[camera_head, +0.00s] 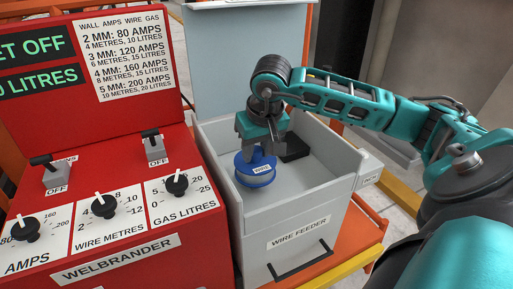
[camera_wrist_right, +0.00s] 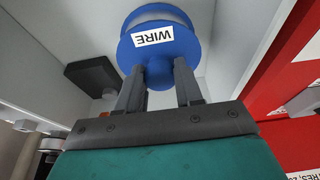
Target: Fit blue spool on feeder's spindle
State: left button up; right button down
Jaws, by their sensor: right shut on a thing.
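The blue spool (camera_head: 256,178) with a white WIRE label is inside the open grey wire feeder (camera_head: 300,218). My right gripper (camera_head: 262,146) reaches down into the feeder from above and is shut on the spool's narrow upper part. In the right wrist view, the spool (camera_wrist_right: 172,54) sits between the two fingers of the gripper (camera_wrist_right: 160,85), its flange facing the camera. The spindle does not show, so I cannot tell whether the spool is around it. My left gripper is not in view.
A black block (camera_head: 293,147) lies inside the feeder beside the spool; it also shows in the right wrist view (camera_wrist_right: 92,76). The feeder's raised lid (camera_head: 240,60) stands behind. The red welder (camera_head: 110,190) with knobs and switches stands close on the left.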

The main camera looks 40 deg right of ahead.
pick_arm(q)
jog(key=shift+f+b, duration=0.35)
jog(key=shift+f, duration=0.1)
pick_arm(e)
jog(key=shift+f, duration=0.4)
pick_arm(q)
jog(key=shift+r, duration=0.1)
pick_arm(e)
jog(key=c, duration=0.7)
grip_release()
jog(key=shift+o, duration=0.2)
jog(key=shift+r, duration=0.1)
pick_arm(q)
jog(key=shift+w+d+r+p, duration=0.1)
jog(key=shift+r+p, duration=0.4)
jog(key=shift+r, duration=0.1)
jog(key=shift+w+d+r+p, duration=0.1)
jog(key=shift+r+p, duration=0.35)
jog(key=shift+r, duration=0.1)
pick_arm(e)
jog(key=v, duration=1.2)
jog(key=shift+r, duration=0.35)
jog(key=shift+s+a, duration=0.1)
jog(key=shift+s, duration=0.05)
